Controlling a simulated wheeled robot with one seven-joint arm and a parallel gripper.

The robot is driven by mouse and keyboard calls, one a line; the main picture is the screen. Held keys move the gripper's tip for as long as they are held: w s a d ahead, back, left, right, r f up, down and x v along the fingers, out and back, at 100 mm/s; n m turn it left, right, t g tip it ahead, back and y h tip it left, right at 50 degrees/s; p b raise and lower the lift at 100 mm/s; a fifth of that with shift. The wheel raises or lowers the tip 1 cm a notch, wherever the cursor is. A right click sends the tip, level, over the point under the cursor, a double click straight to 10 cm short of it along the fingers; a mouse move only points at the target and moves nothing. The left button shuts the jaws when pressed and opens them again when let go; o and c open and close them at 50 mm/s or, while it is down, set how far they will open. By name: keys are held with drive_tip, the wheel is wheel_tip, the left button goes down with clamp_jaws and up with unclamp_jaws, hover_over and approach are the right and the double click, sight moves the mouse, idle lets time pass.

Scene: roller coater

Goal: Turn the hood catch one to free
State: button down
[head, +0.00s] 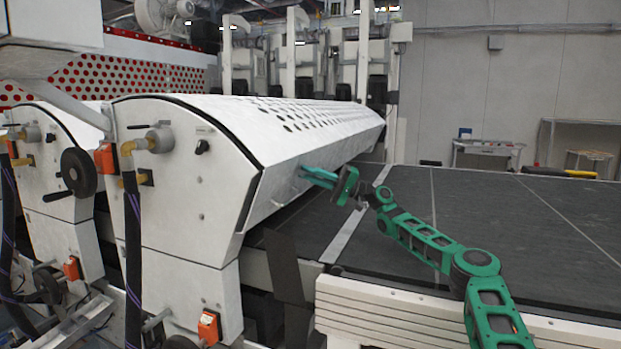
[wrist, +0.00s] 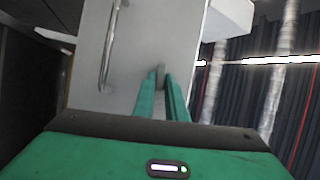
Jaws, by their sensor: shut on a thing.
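The hood catch (wrist: 160,75) is a small grey piece on the pale hood panel, seen in the wrist view between my fingertips. My gripper (wrist: 163,78) is shut on it, its two green fingers on either side. In the head view my gripper (head: 304,171) reaches the lower front face of the white perforated hood (head: 290,118). The catch is too small and covered by the fingers there, so its turned position cannot be told.
A metal bar handle (wrist: 108,50) stands on the panel left of the catch. The dark conveyor bed (head: 480,215) lies under my arm, with a pale strip across it. White-wrapped hoses (wrist: 212,80) hang at the right in the wrist view.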

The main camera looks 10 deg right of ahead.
drive_tip(key=shift+w+d+f+m, duration=0.1)
drive_tip(key=shift+f+m, duration=0.25)
drive_tip(key=shift+m, duration=0.15)
drive_tip(key=c, duration=1.8)
unclamp_jaws()
drive_tip(key=shift+w, duration=0.1)
drive_tip(key=shift+r, duration=0.1)
drive_tip(key=v, duration=0.7)
drive_tip(key=shift+d+f, duration=0.25)
drive_tip(key=shift+f, duration=0.05)
